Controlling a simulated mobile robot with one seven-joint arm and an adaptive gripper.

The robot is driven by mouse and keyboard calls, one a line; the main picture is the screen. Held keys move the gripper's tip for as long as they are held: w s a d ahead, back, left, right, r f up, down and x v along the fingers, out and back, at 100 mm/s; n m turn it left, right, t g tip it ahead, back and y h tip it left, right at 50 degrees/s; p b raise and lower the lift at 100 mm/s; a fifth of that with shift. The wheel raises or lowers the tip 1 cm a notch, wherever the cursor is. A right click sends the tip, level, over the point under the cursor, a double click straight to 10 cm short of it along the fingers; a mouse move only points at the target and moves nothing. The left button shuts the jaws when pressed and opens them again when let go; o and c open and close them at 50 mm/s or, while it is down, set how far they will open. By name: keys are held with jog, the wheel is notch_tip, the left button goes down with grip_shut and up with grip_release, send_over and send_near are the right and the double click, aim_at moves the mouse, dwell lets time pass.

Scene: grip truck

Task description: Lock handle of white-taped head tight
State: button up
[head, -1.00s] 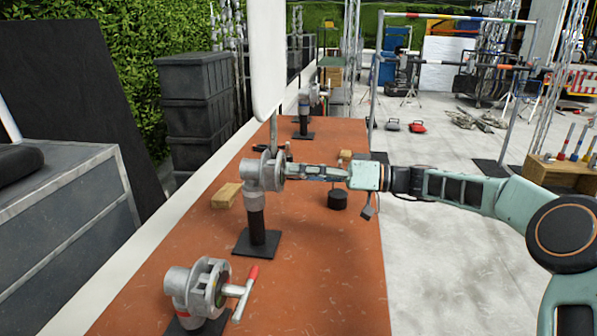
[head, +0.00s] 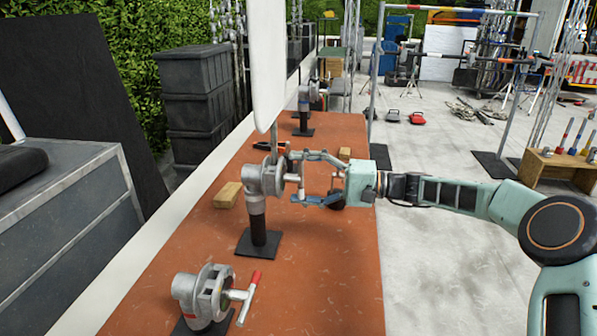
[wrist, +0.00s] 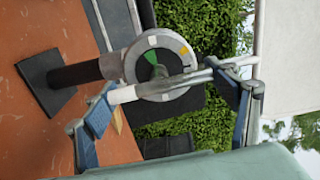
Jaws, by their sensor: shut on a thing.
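The grip head (head: 262,180) stands upright on a black post and base in the middle of the orange table. In the wrist view its round disc (wrist: 140,48) carries pale patches, a yellow patch and a green sector. Its lock handle (wrist: 205,76) is a metal bar with a white-covered end (wrist: 122,95), slanting across the disc. My gripper (head: 294,178) comes from the right with its fingers spread wide, one near each end of the handle, and it is shut on the handle. The wrist view also shows the blue-padded fingers (wrist: 165,99). The exact finger contact is partly hidden.
A second head (head: 203,292) with a red-tipped handle (head: 256,277) stands near the front. Another head (head: 305,97) stands at the back. A wooden block (head: 228,194) lies left of the middle post. A white panel (head: 280,60) hangs above. The table's front right is clear.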

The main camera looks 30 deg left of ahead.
jog(key=m+p, duration=0.3)
jog(key=m, duration=0.1)
jog(key=shift+r+m, duration=0.15)
jog(key=shift+m, duration=0.15)
jog(key=m+p, duration=0.2)
jog(key=m, duration=0.1)
jog(key=shift+m, duration=0.4)
jog(key=m+p, duration=0.3)
jog(key=m, duration=0.1)
jog(key=shift+s+f+m+p, duration=0.15)
jog(key=shift+m+p, duration=0.3)
jog(key=shift+m, duration=0.55)
jog(key=shift+w+f+m+p, duration=0.1)
jog(key=shift+m+p, duration=0.3)
jog(key=shift+m, duration=0.6)
jog(key=o, duration=1.2)
jog(key=shift+c, duration=0.2)
